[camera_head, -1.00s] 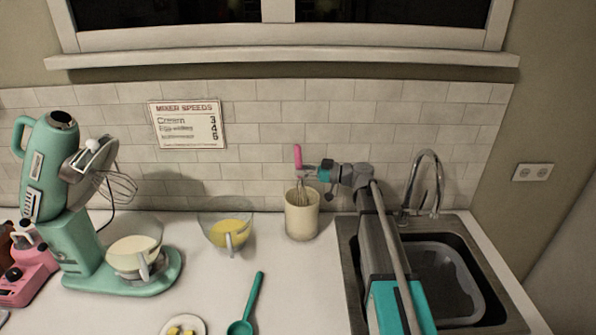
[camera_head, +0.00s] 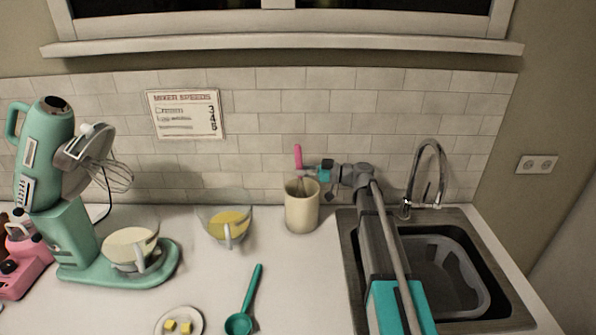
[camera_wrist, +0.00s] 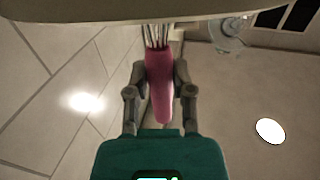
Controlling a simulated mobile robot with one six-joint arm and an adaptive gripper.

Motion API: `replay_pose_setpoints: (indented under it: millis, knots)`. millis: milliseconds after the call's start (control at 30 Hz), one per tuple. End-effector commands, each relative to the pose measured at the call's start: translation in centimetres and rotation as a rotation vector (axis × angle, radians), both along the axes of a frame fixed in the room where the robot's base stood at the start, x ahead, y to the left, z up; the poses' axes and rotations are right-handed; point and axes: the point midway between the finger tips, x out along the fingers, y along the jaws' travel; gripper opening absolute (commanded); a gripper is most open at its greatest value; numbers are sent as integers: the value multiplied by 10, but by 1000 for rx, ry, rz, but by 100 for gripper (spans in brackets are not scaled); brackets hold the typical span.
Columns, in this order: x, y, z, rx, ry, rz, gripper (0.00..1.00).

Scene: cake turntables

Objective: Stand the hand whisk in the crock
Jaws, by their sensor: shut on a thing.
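The hand whisk has a pink handle (camera_head: 298,156) and wire loops. It stands nearly upright over the cream crock (camera_head: 302,212), with its wires pointing down through the mouth and mostly hidden by the crock wall. My gripper (camera_head: 302,173) is shut on the handle just above the crock's rim. In the wrist view the pink handle (camera_wrist: 160,88) lies between the two fingers of my gripper (camera_wrist: 158,78). The wires there pass behind a pale edge at the top, seemingly the crock's rim (camera_wrist: 90,14). Whether the wires touch the crock's bottom is hidden.
A glass bowl of yellow liquid (camera_head: 229,226) stands left of the crock, and a teal stand mixer (camera_head: 72,230) farther left. The sink (camera_head: 350,262) with its tap (camera_head: 432,165) is at right. A teal spoon (camera_head: 247,300) and a butter plate (camera_head: 196,329) lie in front.

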Motion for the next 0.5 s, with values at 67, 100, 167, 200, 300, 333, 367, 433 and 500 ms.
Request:
replay_pose_setpoints:
  millis: [67,100,167,200,300,333,367,433,500]
  knots:
    - [0,0,0,0,0,0,0]
    - [0,0,0,0,0,0,0]
    - [0,0,0,0,0,0,40]
    - [0,0,0,0,0,0,47]
    - [0,0,0,0,0,0,66]
    - [0,0,0,0,0,0,71]
    - [0,0,0,0,0,0,71]
    - [0,0,0,0,0,0,71]
    - [0,0,0,0,0,0,71]
